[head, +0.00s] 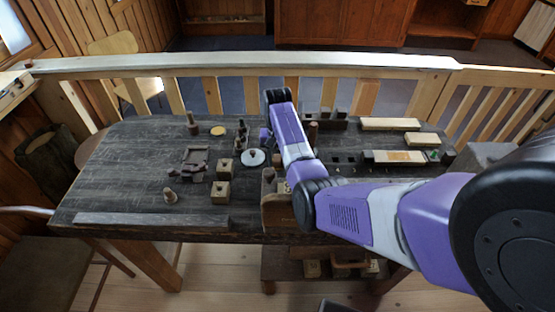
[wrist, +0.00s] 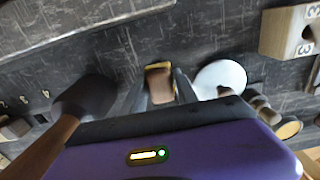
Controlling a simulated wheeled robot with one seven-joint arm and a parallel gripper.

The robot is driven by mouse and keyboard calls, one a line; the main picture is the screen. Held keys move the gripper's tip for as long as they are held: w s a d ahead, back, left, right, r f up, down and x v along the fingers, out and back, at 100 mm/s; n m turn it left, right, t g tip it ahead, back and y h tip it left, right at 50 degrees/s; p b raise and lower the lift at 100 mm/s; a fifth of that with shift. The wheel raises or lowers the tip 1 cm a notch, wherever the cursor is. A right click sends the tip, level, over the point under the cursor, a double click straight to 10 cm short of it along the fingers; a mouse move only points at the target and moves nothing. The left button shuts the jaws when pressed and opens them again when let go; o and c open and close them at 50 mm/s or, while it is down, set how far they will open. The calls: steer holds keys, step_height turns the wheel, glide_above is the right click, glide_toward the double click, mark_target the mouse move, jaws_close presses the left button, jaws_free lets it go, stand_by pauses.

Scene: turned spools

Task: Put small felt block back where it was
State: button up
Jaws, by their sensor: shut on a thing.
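A small brown block with a yellow far edge (wrist: 159,86) is between the fingers of my gripper (wrist: 160,92) in the wrist view. I take it for the small felt block. My gripper is shut on it, above the dark tabletop; whether the block touches the table I cannot tell. In the head view my gripper (head: 266,137) is over the middle of the dark table (head: 120,180), partly behind my arm, and the block is hidden there. No marked spot for the block can be made out.
A white disc (wrist: 220,77) lies right of my gripper, also in the head view (head: 253,158). A dark-headed mallet (wrist: 86,95) is close on the left. A numbered wooden block (wrist: 290,32) stands at upper right. A small dark tray (head: 195,154) and pale bars (head: 390,124) flank my arm.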

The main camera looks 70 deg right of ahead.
mark_target(277, 158)
steer(key=shift+f, duration=0.15)
steer(key=o, duration=1.2)
step_height(277, 158, up, 12)
steer(key=shift+r+p, duration=0.2)
steer(key=shift+p, duration=0.2)
